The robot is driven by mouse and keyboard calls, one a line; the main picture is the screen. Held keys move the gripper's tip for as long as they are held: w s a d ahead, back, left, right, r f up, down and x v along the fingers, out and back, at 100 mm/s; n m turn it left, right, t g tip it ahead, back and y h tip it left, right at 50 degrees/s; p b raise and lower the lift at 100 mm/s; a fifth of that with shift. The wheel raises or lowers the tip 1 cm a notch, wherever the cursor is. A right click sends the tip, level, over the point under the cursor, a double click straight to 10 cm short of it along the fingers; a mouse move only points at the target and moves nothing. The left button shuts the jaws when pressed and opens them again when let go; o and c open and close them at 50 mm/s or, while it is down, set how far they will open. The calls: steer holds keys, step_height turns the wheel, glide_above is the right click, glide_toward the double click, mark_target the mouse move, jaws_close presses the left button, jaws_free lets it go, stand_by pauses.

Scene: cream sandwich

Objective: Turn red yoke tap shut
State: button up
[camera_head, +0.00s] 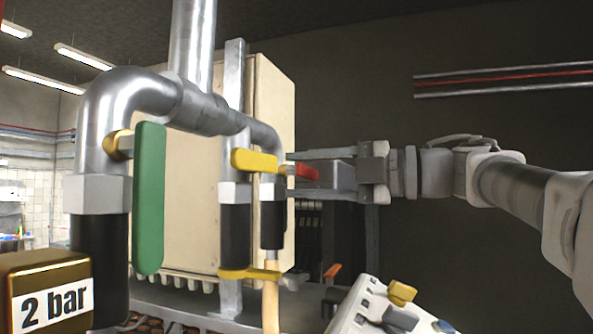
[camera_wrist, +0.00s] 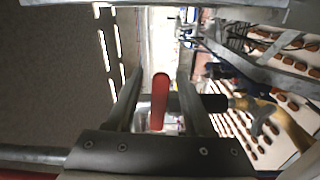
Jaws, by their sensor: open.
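The red tap handle (camera_head: 302,171) is on the right-hand branch of the steel pipework, a short lever pointing right, toward my arm. My gripper (camera_head: 290,174) reaches in from the right, one finger above and one below the handle in the head view. In the wrist view the red handle (camera_wrist: 159,100) is a long red bar between the two fingers of my gripper (camera_wrist: 161,72). The fingers are apart, with gaps beside the handle. The tap's body is partly hidden behind the handle and fingers.
A yellow handle (camera_head: 254,161) sits just left of the red one, and a large green handle (camera_head: 149,198) hangs farther left. A cream cabinet (camera_head: 272,110) stands behind the pipes. A control panel (camera_head: 375,308) with knobs is below my arm. A "2 bar" box (camera_head: 48,292) is lower left.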

steer(key=shift+x, duration=0.95)
jaws_close()
